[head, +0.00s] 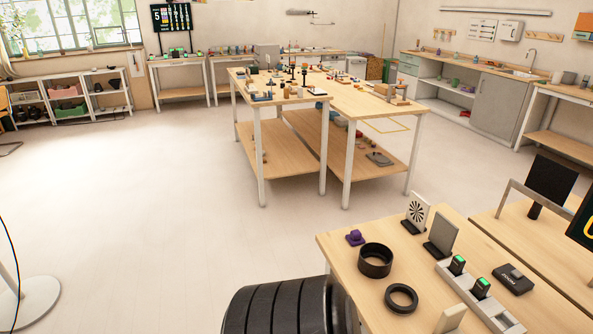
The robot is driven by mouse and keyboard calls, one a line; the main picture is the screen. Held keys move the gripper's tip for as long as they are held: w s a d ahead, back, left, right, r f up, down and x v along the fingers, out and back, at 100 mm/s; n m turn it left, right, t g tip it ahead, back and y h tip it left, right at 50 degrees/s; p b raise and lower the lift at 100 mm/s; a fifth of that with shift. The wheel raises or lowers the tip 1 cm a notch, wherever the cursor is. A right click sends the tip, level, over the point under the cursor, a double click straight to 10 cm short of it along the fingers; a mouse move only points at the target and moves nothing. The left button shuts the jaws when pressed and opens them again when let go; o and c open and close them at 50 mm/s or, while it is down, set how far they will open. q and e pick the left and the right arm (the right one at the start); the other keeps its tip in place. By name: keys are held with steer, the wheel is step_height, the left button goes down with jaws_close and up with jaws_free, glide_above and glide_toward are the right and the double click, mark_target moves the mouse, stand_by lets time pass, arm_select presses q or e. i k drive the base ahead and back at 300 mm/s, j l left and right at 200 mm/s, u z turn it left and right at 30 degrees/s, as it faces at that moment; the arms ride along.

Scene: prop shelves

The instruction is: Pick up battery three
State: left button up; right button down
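A light grey slotted holder (458,286) stands on the near wooden table at the lower right. Two black batteries with green tops stand upright in it, the farther battery (457,265) and the nearer battery (480,288). I cannot read any number on them, so I cannot tell which one is battery three. A flat black box with white lettering (513,279) lies to the right of the holder. Neither of my grippers is in view.
The near table (345,258) also carries a black ring (401,298), a black cylinder (375,261), a purple piece (355,237) and upright panels. A large black ribbed object (285,306) is beside its left edge. The floor (150,220) at left is clear.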

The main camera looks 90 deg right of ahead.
mark_target(457, 264)
steer(key=j+z, duration=0.1)
steer(key=z, duration=3.8)
steer(key=i+j+z, duration=0.15)
steer(key=j, duration=0.2)
steer(key=i+j+z, duration=0.15)
steer(key=j, duration=0.25)
steer(key=j+z, duration=0.15)
steer(key=j, duration=0.25)
steer(key=i+j+z, duration=0.15)
steer(key=j, duration=0.25)
